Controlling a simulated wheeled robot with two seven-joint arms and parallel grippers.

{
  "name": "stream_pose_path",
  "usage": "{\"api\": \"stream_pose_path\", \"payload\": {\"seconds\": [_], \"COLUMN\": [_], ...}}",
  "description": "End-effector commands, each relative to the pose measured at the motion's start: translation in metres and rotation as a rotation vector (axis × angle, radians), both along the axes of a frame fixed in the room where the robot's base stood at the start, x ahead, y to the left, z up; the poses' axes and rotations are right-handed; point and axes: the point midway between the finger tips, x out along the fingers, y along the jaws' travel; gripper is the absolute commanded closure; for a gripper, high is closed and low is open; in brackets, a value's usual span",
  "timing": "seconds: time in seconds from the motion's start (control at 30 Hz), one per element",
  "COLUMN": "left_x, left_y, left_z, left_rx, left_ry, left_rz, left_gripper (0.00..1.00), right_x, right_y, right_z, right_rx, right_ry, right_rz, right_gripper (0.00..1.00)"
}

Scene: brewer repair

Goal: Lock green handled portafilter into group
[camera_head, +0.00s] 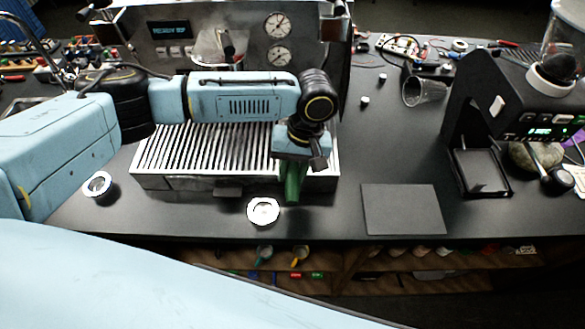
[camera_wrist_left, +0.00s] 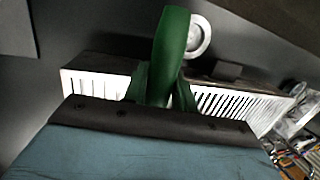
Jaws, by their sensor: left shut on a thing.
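The green handled portafilter shows only by its green handle (camera_head: 293,182), which hangs out below my left gripper (camera_head: 297,160) in the head view. The handle also shows in the left wrist view (camera_wrist_left: 172,45). My left gripper is shut on this handle, above the front right of the drip tray. The portafilter's metal head is hidden by my gripper and arm. The espresso machine (camera_head: 165,52) stands behind the drip tray (camera_head: 160,150). Its group area is partly hidden behind my left arm. My right gripper is not in view.
A dark flat mat (camera_head: 403,209) lies on the counter at right.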

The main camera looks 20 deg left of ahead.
Motion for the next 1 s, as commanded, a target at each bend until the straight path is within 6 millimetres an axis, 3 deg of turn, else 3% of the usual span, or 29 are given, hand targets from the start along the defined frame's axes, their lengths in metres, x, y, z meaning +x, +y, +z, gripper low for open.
{"api": "stream_pose_path", "payload": {"seconds": [0.23,0.27,0.43,1.0], "left_x": [0.0005,0.0005,0.0004,0.0002], "left_y": [-0.0003,-0.0003,-0.0002,0.0000], "left_z": [-0.0024,-0.0023,-0.0024,-0.0022], "left_rx": [-0.001,-0.001,-0.001,0.000], "left_ry": [-0.001,-0.001,-0.001,-0.001], "left_rz": [0.000,0.000,0.000,0.000], "left_gripper": [1.00,0.70,0.48,0.47], "right_x": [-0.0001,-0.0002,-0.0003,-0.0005], "right_y": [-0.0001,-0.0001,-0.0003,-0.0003], "right_z": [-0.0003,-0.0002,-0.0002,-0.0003], "right_rx": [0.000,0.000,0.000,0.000], "right_ry": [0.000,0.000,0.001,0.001], "right_rz": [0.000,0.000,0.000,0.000], "right_gripper": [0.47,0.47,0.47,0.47]}}
